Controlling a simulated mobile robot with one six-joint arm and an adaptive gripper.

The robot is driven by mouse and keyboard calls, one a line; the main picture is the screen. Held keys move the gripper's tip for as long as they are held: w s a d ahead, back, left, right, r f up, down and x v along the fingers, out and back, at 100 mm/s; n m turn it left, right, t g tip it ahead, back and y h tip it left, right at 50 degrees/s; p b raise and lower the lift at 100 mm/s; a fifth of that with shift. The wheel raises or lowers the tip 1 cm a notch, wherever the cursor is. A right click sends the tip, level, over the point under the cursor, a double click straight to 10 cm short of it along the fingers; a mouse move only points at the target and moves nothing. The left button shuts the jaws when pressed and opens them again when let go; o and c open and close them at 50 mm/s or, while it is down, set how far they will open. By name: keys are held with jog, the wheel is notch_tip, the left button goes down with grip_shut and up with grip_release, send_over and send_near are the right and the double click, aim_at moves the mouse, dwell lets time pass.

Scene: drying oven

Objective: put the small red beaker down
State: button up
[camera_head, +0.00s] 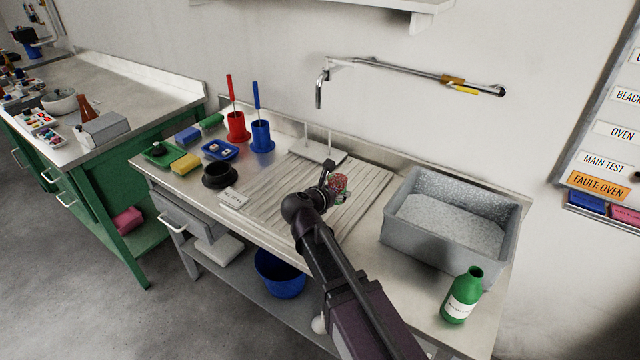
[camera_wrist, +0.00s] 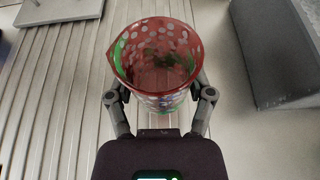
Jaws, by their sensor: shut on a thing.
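The small red beaker (camera_wrist: 140,38) is a see-through red vessel with pale spots and a pouring lip, upright in the wrist view. My gripper (camera_wrist: 160,98) is shut on it, with one finger on each side of its wall. In the head view the beaker (camera_head: 338,185) shows small at the end of my gripper (camera_head: 330,178), over the ribbed draining board (camera_head: 355,205). I cannot tell whether its base touches the board. Some green shows at the beaker's sides.
A grey sink (camera_head: 400,240) stands to the right, with a green bottle (camera_head: 462,295) in front of it. A white peg rack (camera_head: 318,150) stands behind. Red (camera_head: 237,128) and blue (camera_head: 261,137) brush holders and a black bowl (camera_head: 219,175) stand left. Much of the draining board is bare.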

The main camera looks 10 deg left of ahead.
dwell(0.4)
jog(key=b, duration=0.1)
send_over(319, 181)
jog(key=shift+s+d+f, duration=0.25)
jog(key=shift+s+f, duration=0.2)
jog(key=shift+f, duration=0.25)
jog(key=shift+w+a, duration=0.3)
jog(key=shift+w, duration=0.15)
jog(key=shift+w+a+f+b, duration=0.15)
jog(key=shift+f+b, duration=0.15)
jog(key=shift+b, duration=0.2)
jog(key=shift+f+b, duration=1.5)
jog(key=shift+f, duration=0.05)
jog(key=shift+f, duration=0.1)
jog(key=o, duration=1.1)
